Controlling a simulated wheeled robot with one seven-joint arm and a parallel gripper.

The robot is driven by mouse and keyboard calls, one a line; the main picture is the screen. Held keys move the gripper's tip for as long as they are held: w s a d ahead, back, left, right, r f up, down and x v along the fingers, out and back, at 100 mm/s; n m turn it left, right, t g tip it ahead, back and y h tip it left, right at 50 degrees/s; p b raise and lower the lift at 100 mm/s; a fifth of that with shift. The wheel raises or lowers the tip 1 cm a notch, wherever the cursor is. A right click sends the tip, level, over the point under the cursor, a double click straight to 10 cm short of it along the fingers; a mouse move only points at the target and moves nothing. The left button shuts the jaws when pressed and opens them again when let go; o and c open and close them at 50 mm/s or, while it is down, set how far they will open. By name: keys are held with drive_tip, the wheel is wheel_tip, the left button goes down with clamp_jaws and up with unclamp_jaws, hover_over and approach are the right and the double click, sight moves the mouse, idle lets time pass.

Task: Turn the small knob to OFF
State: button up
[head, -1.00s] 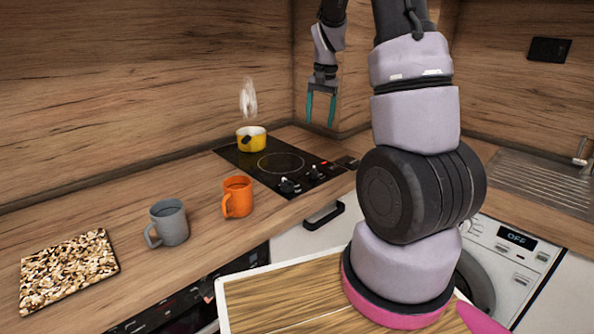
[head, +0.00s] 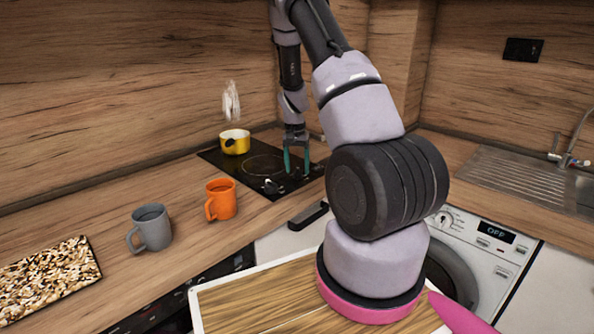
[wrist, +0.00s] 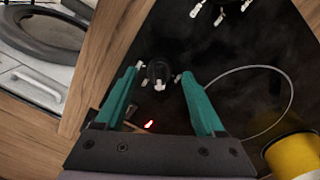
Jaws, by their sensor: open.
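The small knob (wrist: 157,76) is a dark round knob with a pale pointer, on the black cooktop (wrist: 180,35). In the wrist view it shows between the tips of my gripper (wrist: 162,71), which is open with its teal fingers on either side. I cannot tell whether they touch it. A red light (wrist: 150,124) glows near the knob. In the head view my gripper (head: 297,170) points down at the cooktop's right part, and its fingers cover the small knob. A larger knob (head: 271,187) stands to the left; it also shows in the wrist view (wrist: 214,9).
A yellow pot (head: 235,141) with steam above it stands at the cooktop's back; it also shows in the wrist view (wrist: 292,156). An orange mug (head: 221,201) and a grey mug (head: 151,229) stand on the counter. A washing machine (head: 470,255) is at the right.

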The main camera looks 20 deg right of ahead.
drive_tip(key=shift+f, duration=0.65)
clamp_jaws()
drive_tip(key=n, duration=0.4)
drive_tip(key=shift+n, duration=0.4)
drive_tip(key=n, duration=0.4)
drive_tip(key=shift+n, duration=0.4)
drive_tip(key=shift+n+t, duration=0.3)
